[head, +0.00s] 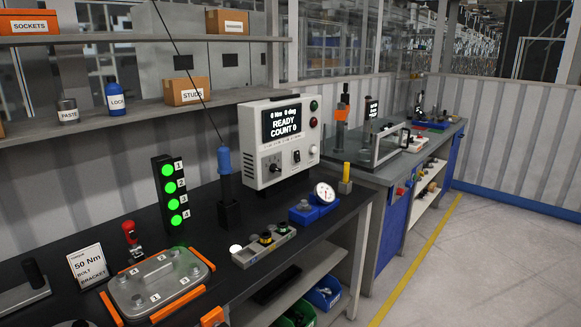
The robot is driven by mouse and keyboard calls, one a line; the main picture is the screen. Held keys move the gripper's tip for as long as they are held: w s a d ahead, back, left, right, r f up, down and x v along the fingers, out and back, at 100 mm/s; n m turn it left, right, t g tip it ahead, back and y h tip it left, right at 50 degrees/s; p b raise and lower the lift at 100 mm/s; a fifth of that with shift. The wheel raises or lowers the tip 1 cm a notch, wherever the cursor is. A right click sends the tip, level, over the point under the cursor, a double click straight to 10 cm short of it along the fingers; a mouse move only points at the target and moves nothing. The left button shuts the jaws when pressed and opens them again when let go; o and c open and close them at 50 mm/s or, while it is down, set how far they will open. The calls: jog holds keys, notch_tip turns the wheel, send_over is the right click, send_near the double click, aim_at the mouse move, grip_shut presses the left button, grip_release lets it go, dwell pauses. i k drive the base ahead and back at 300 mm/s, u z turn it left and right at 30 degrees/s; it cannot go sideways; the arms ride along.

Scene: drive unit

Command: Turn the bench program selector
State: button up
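A white controller box (284,148) stands on the back of the dark bench, turned slightly to the right. Its screen (282,121) reads "0 Nm 0 deg, READY, COUNT 0". Below the screen is a dark round knob (275,168), which looks like the program selector. Its exact pointer position is too small to read. A small dark switch (297,156) sits to the knob's right. Round buttons line the panel's right side. No part of my gripper can be made out in the head view, and nothing is seen touching the box.
A blue-handled tool (224,162) stands upright left of the box, with a cable above. A light stack (170,192) shows green lamps numbered 1 to 4. A dial gauge (325,192), a socket tray (263,246) and a grey plate (159,284) occupy the bench. Floor (480,260) at right is clear.

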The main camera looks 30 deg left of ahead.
aim_at(274, 168)
jog(key=u, duration=0.6)
jog(key=i, duration=0.95)
jog(key=u, duration=1.6)
jog(key=i, duration=0.65)
jog(key=u, duration=0.45)
